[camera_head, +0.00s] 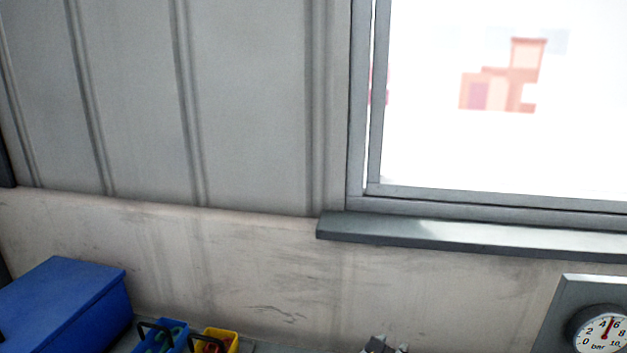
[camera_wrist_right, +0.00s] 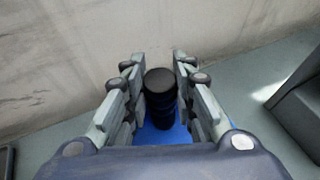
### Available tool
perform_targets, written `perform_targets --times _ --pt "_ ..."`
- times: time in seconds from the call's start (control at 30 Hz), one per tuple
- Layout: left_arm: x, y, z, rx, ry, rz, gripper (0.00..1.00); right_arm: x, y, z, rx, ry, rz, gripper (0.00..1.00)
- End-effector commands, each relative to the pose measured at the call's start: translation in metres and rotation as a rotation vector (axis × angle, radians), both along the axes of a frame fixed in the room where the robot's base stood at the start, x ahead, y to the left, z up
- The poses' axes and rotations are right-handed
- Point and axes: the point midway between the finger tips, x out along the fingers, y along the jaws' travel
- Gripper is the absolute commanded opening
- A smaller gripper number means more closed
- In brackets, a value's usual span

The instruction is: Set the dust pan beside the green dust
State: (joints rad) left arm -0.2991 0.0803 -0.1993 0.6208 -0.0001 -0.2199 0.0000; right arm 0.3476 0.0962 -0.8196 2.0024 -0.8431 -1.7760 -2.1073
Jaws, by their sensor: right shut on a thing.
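In the right wrist view, my right gripper (camera_wrist_right: 158,62) is shut on the dust pan (camera_wrist_right: 160,88). Its black, rounded handle stands between the two fingers, and a blue part shows beneath it. Most of the pan is hidden behind the handle and the gripper's body. In the head view, a small grey shape at the bottom edge may be the tip of my right gripper, but too little shows to be sure. My left gripper is in neither view. I see no green dust in either view.
A blue box (camera_head: 60,300) sits at the lower left. Beside it are a small blue bin (camera_head: 163,338) and a yellow bin (camera_head: 220,336). A pressure gauge (camera_head: 600,332) is at the lower right. A wall and a window sill (camera_head: 470,238) stand behind.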

Motion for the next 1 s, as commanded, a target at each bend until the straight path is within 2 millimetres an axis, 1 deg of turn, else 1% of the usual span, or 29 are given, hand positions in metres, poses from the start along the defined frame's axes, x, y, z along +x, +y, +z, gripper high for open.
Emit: perform_targets --times 0.03,0.1,0.3,0.4,0.5,0.67,1.0 --pt "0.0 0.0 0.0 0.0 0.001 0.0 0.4 -0.013 -0.004 -0.001 0.003 0.002 0.011 0.0" --pt "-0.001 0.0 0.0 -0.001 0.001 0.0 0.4 -0.029 -0.011 0.001 0.004 0.001 0.026 0.0" --pt "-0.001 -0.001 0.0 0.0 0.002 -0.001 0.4 -0.072 -0.031 0.01 0.001 -0.003 0.055 0.0" --pt "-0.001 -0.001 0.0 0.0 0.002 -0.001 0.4 -0.089 -0.04 0.015 0.0 -0.005 0.064 0.0" --pt "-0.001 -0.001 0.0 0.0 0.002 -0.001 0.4 -0.101 -0.047 0.02 -0.002 -0.007 0.07 0.0" --pt "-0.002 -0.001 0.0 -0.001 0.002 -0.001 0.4 -0.11 -0.053 0.024 -0.002 -0.008 0.07 0.0" --pt "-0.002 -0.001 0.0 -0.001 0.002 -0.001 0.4 -0.111 -0.053 0.024 -0.002 -0.01 0.071 0.0"
